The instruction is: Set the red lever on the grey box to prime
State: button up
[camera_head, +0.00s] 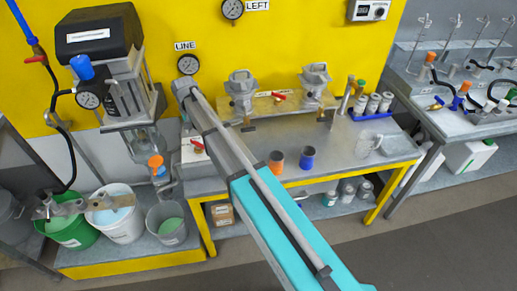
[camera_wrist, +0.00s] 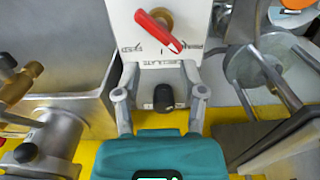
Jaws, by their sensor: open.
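The grey box (camera_wrist: 122,20) is at the top of the wrist view, its pale front marked with labels. The lower label seems to read REGULATE; the side labels are partly hidden or too small to read. The red lever (camera_wrist: 158,32) slants from upper left to lower right across this front, beside a brass-coloured pivot. My gripper (camera_wrist: 160,78) is open, its two grey fingers spread below the lever, with nothing between the tips. A black knob (camera_wrist: 164,97) shows between the fingers. In the head view the box (camera_head: 190,157) and red lever (camera_head: 197,145) show beside my arm.
Orange (camera_head: 277,162) and blue (camera_head: 307,158) cups stand on the grey bench (camera_head: 235,180). Buckets (camera_head: 115,215) stand on a low platform at left. Brass fittings (camera_wrist: 20,80) lie left of my gripper; a clear vessel (camera_wrist: 275,65) is at right.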

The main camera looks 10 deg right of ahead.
aim_at(197, 142)
jog(key=shift+r+p, duration=3.05)
jog(key=shift+r, duration=0.3)
jog(key=s+d+f+b, duration=0.3)
jog(key=s+d, duration=1.7)
jog(key=s, duration=0.2)
jog(key=shift+d, duration=0.4)
jog(key=s, duration=0.1)
jog(key=s+d, duration=0.2)
jog(key=s, duration=0.1)
jog(key=shift+s+d+f, duration=0.1)
jog(key=shift+f, duration=0.15)
jog(key=shift+s, duration=0.1)
